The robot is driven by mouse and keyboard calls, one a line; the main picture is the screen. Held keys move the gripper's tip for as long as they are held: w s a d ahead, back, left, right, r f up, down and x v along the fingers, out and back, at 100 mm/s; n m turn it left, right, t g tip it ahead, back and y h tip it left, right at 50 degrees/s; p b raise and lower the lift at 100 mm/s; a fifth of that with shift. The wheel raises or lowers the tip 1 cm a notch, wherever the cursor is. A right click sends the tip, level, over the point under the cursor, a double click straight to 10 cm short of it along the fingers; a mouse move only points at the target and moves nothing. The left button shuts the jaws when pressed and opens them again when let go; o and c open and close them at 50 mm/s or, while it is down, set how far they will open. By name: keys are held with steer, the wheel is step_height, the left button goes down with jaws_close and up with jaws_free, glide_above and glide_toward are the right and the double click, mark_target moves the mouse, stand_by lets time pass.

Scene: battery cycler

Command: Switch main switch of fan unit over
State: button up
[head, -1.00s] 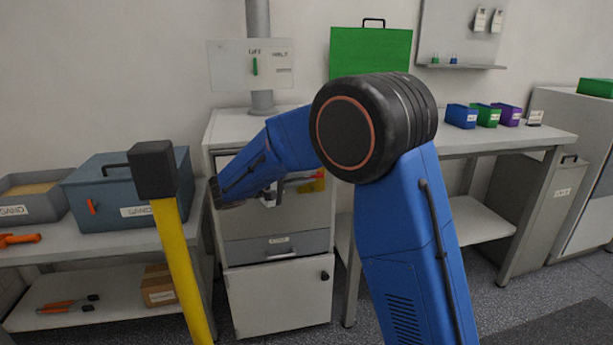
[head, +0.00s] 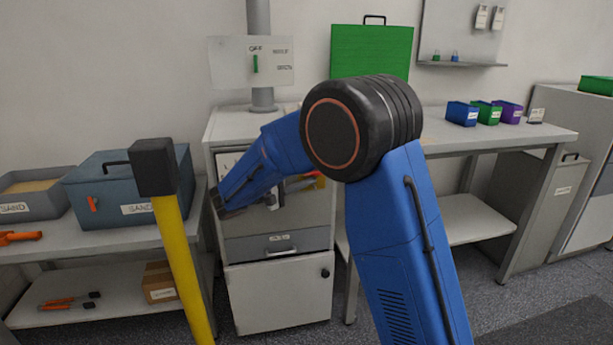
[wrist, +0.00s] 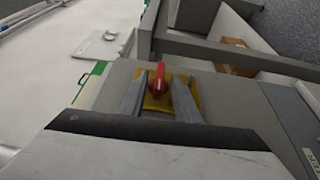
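A red rotary switch handle (wrist: 158,86) on a yellow plate (wrist: 181,92) sits on a grey surface in the wrist view. The handle points roughly up in that picture. My gripper (wrist: 160,88) has its two grey fingers on either side of the handle, apart and open. Whether either finger touches the handle I cannot tell.
The left bench (head: 95,243) stands close beside the cabinet, with a blue sand box (head: 105,190) on it and a cardboard box (head: 159,281) on its lower shelf. A yellow post (head: 181,262) stands in front.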

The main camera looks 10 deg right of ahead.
steer(key=shift+a, duration=0.1)
steer(key=v, duration=1.7)
steer(key=shift+s, duration=0.1)
